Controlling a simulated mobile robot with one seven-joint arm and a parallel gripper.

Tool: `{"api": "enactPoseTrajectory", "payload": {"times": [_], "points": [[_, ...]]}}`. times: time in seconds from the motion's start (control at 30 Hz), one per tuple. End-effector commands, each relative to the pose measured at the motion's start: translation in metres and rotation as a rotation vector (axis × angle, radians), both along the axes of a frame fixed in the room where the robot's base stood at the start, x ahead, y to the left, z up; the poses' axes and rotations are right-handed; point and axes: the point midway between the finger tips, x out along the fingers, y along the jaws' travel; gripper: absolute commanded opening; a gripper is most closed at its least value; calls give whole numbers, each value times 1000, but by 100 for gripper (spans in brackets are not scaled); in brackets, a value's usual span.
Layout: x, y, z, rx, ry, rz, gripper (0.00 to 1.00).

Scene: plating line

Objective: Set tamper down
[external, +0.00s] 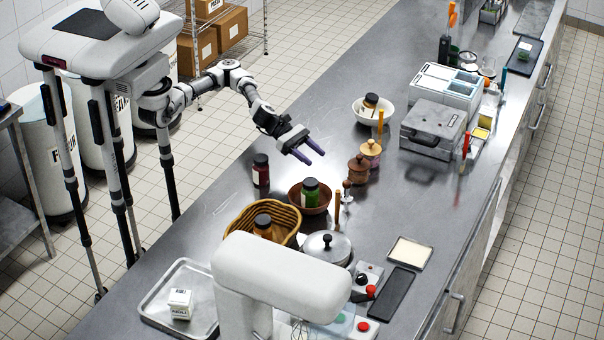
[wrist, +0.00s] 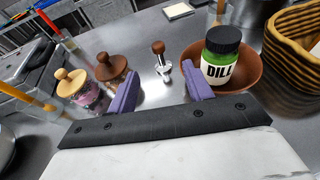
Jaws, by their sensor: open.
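The tamper has a round brown wooden knob and a shiny metal lower part. It stands on the steel counter (external: 300,110), seemingly upright, in the external view (external: 347,196). In the wrist view the tamper (wrist: 159,49) shows beyond and between my fingertips, apart from both. My gripper (external: 314,157) is open and empty, with purple fingers, above the counter and up and left of the tamper in the external view. Its fingers also show in the wrist view (wrist: 162,88).
A wooden bowl (wrist: 265,85) with a green DILL jar (wrist: 219,58) stands beside the tamper. Two wooden-lidded jars (external: 371,150) (external: 358,171) stand on its other side. A wicker basket (external: 240,215), a lidded pot (external: 327,247) and a dark red jar (external: 261,170) are nearby.

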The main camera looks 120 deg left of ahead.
Motion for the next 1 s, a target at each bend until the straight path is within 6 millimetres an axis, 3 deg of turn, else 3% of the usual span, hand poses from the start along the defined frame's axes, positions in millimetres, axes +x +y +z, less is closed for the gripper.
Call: {"api": "enactPoseTrajectory", "payload": {"times": [0.33, 1.0], "points": [[60, -13, -17, 0, 2, -2, 51], [123, -20, -41, 1, 1, -1, 51]]}}
